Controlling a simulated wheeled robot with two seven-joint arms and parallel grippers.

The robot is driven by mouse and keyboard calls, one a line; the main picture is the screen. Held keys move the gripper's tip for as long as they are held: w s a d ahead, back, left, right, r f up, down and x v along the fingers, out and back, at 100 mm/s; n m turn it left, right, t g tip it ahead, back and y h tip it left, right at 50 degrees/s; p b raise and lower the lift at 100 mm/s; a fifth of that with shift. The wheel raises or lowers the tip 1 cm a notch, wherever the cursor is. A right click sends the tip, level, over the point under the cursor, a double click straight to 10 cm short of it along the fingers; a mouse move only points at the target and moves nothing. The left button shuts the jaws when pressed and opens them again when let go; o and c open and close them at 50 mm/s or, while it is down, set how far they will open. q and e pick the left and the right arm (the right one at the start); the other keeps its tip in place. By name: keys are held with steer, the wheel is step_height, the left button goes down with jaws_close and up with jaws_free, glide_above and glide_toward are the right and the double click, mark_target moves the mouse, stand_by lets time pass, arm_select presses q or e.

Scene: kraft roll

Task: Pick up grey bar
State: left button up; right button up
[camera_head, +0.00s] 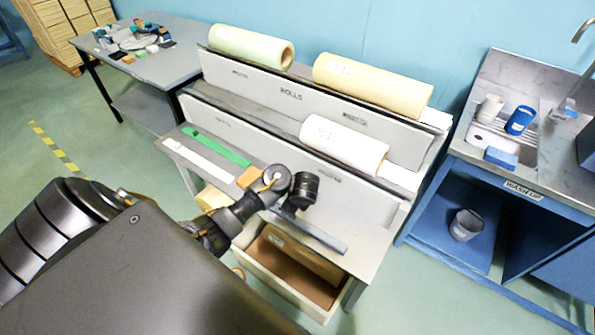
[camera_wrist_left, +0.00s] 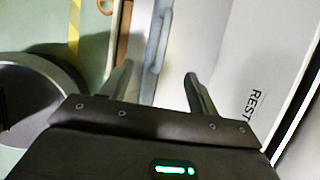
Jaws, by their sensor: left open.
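The grey bar (camera_head: 322,237) lies on the front ledge of the roll stand in the head view, slanting down to the right. Its left end is hidden behind my left gripper (camera_head: 290,208), which hangs over that end. In the left wrist view the grey bar (camera_wrist_left: 158,35) runs lengthwise beyond and between the two fingers of my left gripper (camera_wrist_left: 158,74). The fingers are apart, and the bar is nearer the left finger. I cannot tell the height of the fingers above it. My right gripper is in neither view.
The roll stand (camera_head: 270,97) carries several paper rolls. A green strip (camera_head: 217,147), a white strip (camera_head: 205,160) and an orange block (camera_head: 249,177) lie left of my gripper. An open drawer (camera_head: 285,287) sits below the ledge. A sink bench (camera_head: 520,175) stands right.

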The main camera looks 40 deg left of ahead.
mark_target(299, 219)
arm_select(q)
steer(key=b+x, duration=0.2)
steer(key=x, duration=0.3)
steer(key=shift+b, duration=0.3)
steer(key=shift+s+b+x, duration=0.15)
steer(key=shift+b+x, duration=0.4)
steer(key=shift+x, duration=0.7)
steer(key=shift+s+b+x, duration=0.2)
steer(key=shift+b+x, duration=0.35)
steer(key=shift+x, duration=0.7)
steer(key=shift+w+f, duration=0.1)
steer(key=shift+f, duration=0.4)
steer(key=shift+r, duration=0.1)
jaws_close()
